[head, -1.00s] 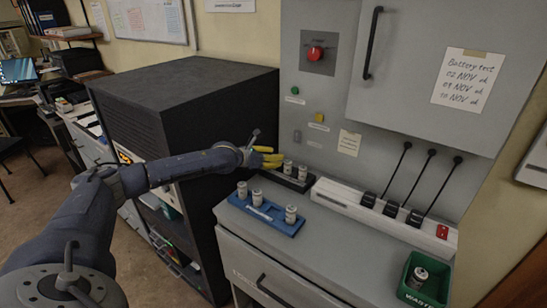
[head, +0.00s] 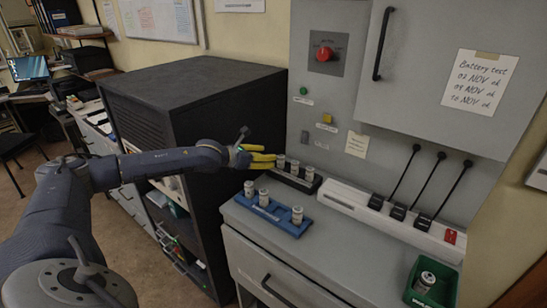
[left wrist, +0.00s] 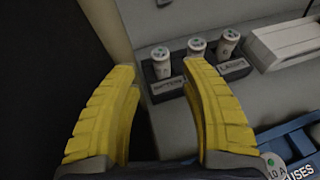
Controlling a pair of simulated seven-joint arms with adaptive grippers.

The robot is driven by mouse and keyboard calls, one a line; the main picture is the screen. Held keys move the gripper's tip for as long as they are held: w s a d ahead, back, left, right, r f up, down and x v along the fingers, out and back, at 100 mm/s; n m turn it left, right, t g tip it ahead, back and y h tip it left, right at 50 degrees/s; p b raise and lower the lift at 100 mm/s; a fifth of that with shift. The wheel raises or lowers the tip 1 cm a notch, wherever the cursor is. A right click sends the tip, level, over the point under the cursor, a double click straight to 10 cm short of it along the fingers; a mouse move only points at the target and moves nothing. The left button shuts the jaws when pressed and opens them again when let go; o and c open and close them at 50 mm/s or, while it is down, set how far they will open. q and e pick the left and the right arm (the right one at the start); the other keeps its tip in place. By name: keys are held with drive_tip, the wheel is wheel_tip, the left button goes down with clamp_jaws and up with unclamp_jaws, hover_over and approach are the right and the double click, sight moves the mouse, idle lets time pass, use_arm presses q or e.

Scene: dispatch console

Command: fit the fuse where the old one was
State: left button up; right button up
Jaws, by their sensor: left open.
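My left gripper (head: 262,160) is open and empty, at the left end of a black fuse block (head: 291,183). The block carries three pale cylindrical fuses standing upright, the leftmost (head: 281,162) nearest the gripper. In the left wrist view this leftmost fuse (left wrist: 160,62) appears beyond and between the spread yellow fingers (left wrist: 157,72). Labels there read BATTERY and LAMPS. A blue tray (head: 280,221) in front holds three upright pale fuses (head: 297,214). In the left wrist view the tray (left wrist: 292,140) is at lower right, partly cut off. My right gripper is not in view.
A green waste bin (head: 410,293) at the right holds one pale fuse (head: 425,281). A white strip (head: 385,210) with black levers and a red switch (head: 450,236) lies right of the block. A dark cabinet (head: 190,90) stands left. The grey countertop's front is clear.

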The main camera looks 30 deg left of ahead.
use_arm(q)
drive_tip(key=shift+v, duration=1.85)
